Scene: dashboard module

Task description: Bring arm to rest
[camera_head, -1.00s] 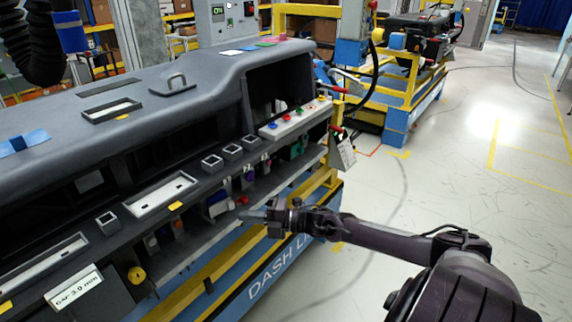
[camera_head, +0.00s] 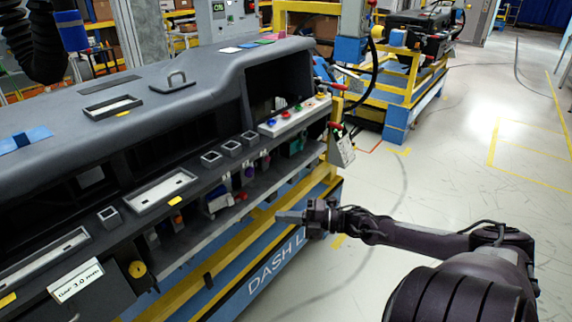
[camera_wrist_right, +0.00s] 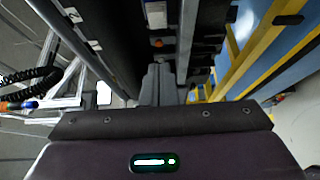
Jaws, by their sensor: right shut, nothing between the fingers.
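My right gripper (camera_head: 290,216) is in front of the dashboard module's lower right part, over the blue and yellow stand. Its fingers are together and hold nothing, pointing left toward the module, and it looks clear of it. In the right wrist view the fingers (camera_wrist_right: 158,84) show as one narrow shape ahead of the wrist. My right arm (camera_head: 420,240) comes in from the lower right. My left gripper is not in the head view; a dark ribbed thing hangs at the upper left.
The grey dashboard module (camera_head: 150,70) fills the left side, with a button strip (camera_head: 293,116) at its right end. Its stand has a yellow rail (camera_head: 240,240). Another blue and yellow stand (camera_head: 395,125) is behind. The floor (camera_head: 470,150) at right is open.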

